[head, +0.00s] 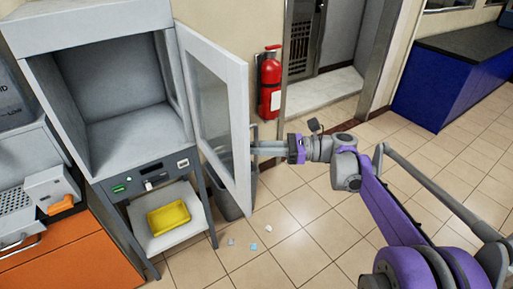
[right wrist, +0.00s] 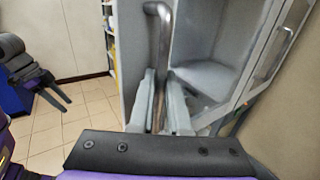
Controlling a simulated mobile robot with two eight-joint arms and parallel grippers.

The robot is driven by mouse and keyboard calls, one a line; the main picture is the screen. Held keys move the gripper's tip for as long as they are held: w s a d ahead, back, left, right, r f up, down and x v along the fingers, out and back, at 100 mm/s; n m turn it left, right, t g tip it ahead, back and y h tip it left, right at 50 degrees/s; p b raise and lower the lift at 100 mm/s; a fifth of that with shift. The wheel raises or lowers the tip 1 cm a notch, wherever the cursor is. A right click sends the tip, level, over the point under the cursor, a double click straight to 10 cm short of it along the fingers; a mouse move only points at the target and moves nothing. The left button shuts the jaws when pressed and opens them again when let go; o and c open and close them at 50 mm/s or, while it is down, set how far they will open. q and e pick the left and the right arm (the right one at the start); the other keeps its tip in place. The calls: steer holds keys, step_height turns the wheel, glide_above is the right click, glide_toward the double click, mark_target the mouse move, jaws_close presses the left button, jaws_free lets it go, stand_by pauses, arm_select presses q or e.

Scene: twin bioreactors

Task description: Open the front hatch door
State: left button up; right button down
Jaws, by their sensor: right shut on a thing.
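The front hatch door (head: 237,121) is a white-grey framed panel with a glass pane. In the head view it stands swung wide open to the right of the grey cabinet (head: 122,97), whose empty interior shows. My right gripper (head: 255,148) reaches in from the right to the door's outer side. In the right wrist view its two fingers (right wrist: 160,88) are closed on the metal bar handle (right wrist: 163,30), one on each side. The handle's lower part is partly hidden by the fingers. My left gripper is in neither view.
A yellow tray (head: 168,217) lies on the shelf below the cabinet. A grey bin (head: 232,205) stands behind the door's lower edge. A red fire extinguisher (head: 270,83) hangs on the wall. Small scraps lie on the tiles. Floor (head: 310,240) at front right is mostly clear.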

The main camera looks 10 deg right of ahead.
steer(key=shift+w+d, duration=0.1)
steer(key=shift+d, duration=0.05)
stand_by(0.4)
steer(key=c, duration=1.2)
jaws_free()
steer(key=shift+o, duration=0.2)
steer(key=v, duration=1)
steer(key=shift+d+b, duration=0.3)
steer(key=shift+b, duration=0.05)
